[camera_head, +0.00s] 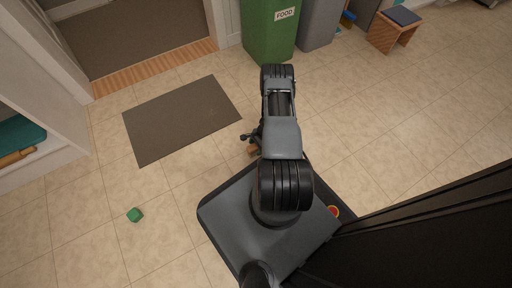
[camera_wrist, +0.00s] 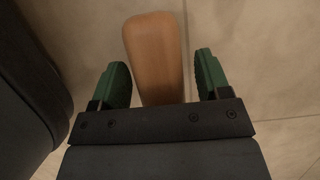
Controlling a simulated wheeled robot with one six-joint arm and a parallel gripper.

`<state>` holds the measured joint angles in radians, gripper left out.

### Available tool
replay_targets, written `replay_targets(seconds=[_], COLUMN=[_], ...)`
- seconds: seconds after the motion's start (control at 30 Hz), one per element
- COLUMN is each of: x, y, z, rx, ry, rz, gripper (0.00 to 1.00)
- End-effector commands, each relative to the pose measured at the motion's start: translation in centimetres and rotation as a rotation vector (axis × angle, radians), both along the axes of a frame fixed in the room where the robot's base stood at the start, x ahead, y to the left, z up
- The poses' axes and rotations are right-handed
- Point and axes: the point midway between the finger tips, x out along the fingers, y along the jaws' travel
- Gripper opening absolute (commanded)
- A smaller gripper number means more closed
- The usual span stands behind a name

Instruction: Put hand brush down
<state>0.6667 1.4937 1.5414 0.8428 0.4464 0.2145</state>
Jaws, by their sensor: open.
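The wooden part of the hand brush (camera_wrist: 155,55) shows in the wrist view, tan and rounded at its far end. It lies between the two green fingertips of my gripper (camera_wrist: 160,82), with a gap on both sides. The gripper is open. The brush's near end is hidden behind the gripper body. In the head view my gripper (camera_head: 250,137) is mostly hidden beside my arm, low near the front of my base. A small brown bit of the brush (camera_head: 253,148) shows beneath it. I cannot tell whether the brush touches the floor.
A grey mat (camera_head: 180,118) lies on the tiled floor to the left. A green food bin (camera_head: 268,30) and a wooden stool (camera_head: 394,30) stand at the back. A dark tall surface (camera_head: 430,235) is close on the right.

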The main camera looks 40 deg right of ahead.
Motion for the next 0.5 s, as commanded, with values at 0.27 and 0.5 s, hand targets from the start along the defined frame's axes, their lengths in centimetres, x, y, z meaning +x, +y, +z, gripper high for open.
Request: replay_targets(seconds=[0.27, 0.5], x=[-0.2, -0.4], y=[-2.1, -3.5], z=[5.5, 8.9], rx=[-0.002, -0.001], ry=[-0.002, -0.001], rz=[-0.003, -0.003], gripper=[0.7, 0.7])
